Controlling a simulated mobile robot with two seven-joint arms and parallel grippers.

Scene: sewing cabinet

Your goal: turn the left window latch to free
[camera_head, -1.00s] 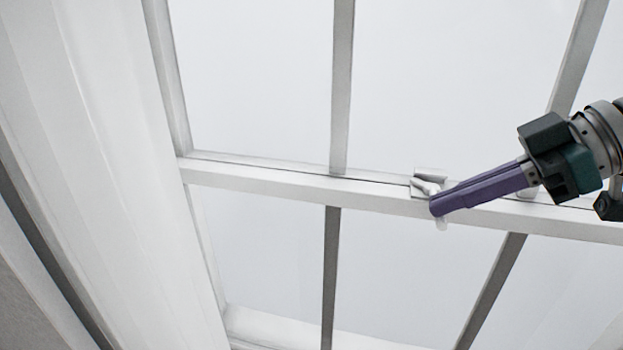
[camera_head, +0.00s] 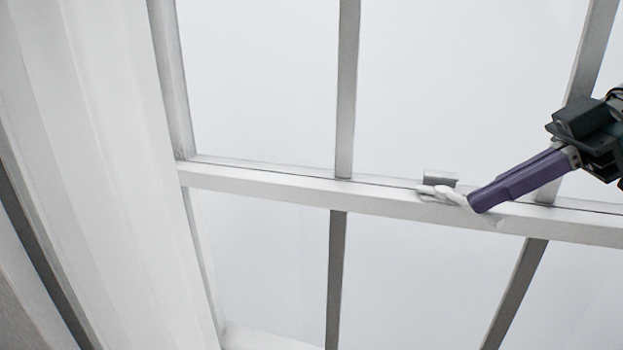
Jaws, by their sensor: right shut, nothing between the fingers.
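The white window latch (camera_head: 447,191) sits on the horizontal meeting rail (camera_head: 290,187) of the window, right of the middle mullion. Its lever points to the right along the rail, and its small raised keeper (camera_head: 440,178) stands just behind it. My right gripper (camera_head: 477,203) comes in from the right with its purple fingers together and nothing between them. The fingertips are at the lever's right part, touching it or very close, and they hide some of it. My left gripper is not in view.
A white curtain (camera_head: 95,180) hangs along the left side. Vertical mullions (camera_head: 347,90) divide the pale panes above and below the rail. The space in front of the rail left of the latch is clear.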

